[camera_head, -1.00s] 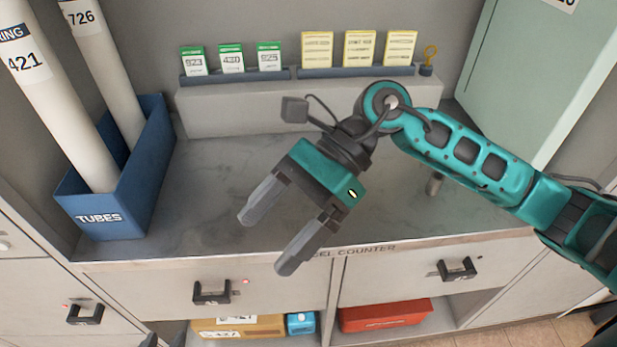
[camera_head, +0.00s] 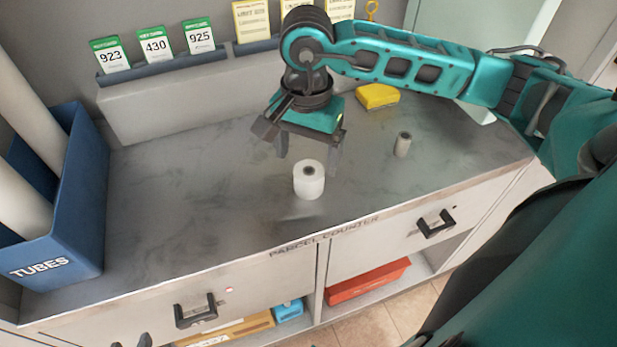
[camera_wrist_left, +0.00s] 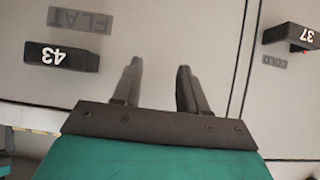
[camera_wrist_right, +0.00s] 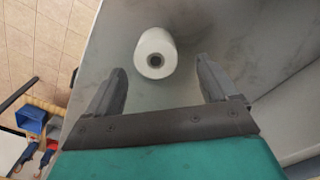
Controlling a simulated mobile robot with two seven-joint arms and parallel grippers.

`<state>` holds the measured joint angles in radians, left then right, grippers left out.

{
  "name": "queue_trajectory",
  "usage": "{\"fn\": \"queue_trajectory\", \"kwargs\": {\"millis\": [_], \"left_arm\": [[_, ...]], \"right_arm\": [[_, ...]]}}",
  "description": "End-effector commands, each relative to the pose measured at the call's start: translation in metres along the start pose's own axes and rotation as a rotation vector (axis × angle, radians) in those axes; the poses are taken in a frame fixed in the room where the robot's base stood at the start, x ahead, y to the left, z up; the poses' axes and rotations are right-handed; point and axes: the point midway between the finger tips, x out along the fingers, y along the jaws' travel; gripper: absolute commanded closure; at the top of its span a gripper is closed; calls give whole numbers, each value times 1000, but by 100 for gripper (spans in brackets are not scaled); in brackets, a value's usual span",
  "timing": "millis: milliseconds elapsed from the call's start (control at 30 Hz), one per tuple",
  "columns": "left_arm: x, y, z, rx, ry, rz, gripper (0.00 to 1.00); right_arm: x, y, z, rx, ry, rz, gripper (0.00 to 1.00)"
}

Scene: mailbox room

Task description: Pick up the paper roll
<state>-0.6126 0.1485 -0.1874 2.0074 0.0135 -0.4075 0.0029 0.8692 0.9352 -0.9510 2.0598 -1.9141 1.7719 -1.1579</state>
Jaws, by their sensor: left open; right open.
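The white paper roll (camera_head: 309,186) stands upright on the grey parcel counter, near its front edge. In the right wrist view the roll (camera_wrist_right: 152,45) shows its dark core, ahead of the fingers and roughly between their lines. My right gripper (camera_head: 308,155) is open and points down, just above and behind the roll, with nothing between its fingers. My left gripper (camera_wrist_left: 159,75) is open and empty in front of pale drawer fronts with a black handle marked 43 (camera_wrist_left: 62,57). Its dark fingertips show at the bottom left edge of the head view.
A small grey cylinder (camera_head: 402,146) and a yellow block (camera_head: 377,96) stand to the right on the counter. A blue TUBES bin (camera_head: 82,200) with white tubes is at the left. A ledge with number cards (camera_head: 156,45) runs along the back. The counter's left middle is clear.

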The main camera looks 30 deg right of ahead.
Motion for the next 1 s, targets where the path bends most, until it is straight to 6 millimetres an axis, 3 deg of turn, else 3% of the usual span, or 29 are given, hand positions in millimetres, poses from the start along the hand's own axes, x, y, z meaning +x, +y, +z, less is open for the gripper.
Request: {"fn": "queue_trajectory", "kwargs": {"millis": [400, 700, 1000], "left_arm": [[2, 1, 2, -1, 0, 2, 57], [2, 2, 1, -3, 1, 3, 57], [2, 2, 1, -3, 1, 3, 57]], "right_arm": [[50, 6, 5, 0, -2, 1, 13], [54, 5, 5, 0, -2, -1, 14], [53, 5, 4, 0, -2, -1, 43]]}}
